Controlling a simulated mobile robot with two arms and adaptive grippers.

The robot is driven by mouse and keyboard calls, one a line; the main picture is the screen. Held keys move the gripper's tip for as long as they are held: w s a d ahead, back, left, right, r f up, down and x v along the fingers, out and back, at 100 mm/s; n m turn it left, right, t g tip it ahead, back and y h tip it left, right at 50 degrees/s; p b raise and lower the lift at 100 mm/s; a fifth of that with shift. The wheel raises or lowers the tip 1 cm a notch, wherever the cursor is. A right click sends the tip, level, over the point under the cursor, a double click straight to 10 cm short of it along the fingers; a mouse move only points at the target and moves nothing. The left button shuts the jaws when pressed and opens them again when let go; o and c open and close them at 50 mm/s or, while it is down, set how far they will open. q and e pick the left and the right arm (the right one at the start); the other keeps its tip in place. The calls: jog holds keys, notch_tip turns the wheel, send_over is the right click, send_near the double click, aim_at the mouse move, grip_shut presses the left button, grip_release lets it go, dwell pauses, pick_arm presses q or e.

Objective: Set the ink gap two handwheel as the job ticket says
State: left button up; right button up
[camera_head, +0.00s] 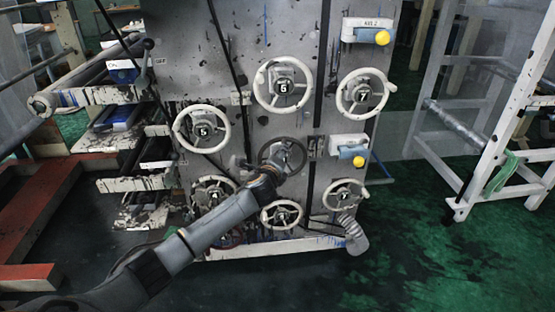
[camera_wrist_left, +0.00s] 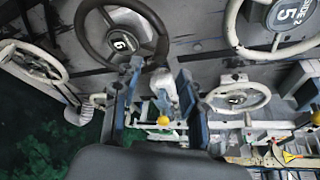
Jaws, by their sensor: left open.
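A dark grey handwheel (camera_head: 289,152) sits in the middle of the grey machine panel. It fills the upper left of the left wrist view (camera_wrist_left: 122,43), with a numbered dark hub label that I read only doubtfully. My left gripper (camera_head: 272,172) is at the lower left of this wheel. In the left wrist view its two blue-grey fingers (camera_wrist_left: 160,75) are apart, on either side of a pale grey knob (camera_wrist_left: 162,88) near the wheel's rim. I cannot tell whether they touch it. No readable job ticket shows. I cannot tell from the labels which wheel is ink gap two. My right gripper is out of view.
Several cream handwheels surround the dark one, including one above (camera_head: 283,84), one left (camera_head: 202,129) and one below (camera_head: 282,215). Yellow-knobbed blue units (camera_head: 352,152) sit at the right. Rollers (camera_head: 95,75) project at left. Green floor (camera_head: 420,250) is open at right.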

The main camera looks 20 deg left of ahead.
pick_arm(q)
jog(key=shift+v, duration=1.05)
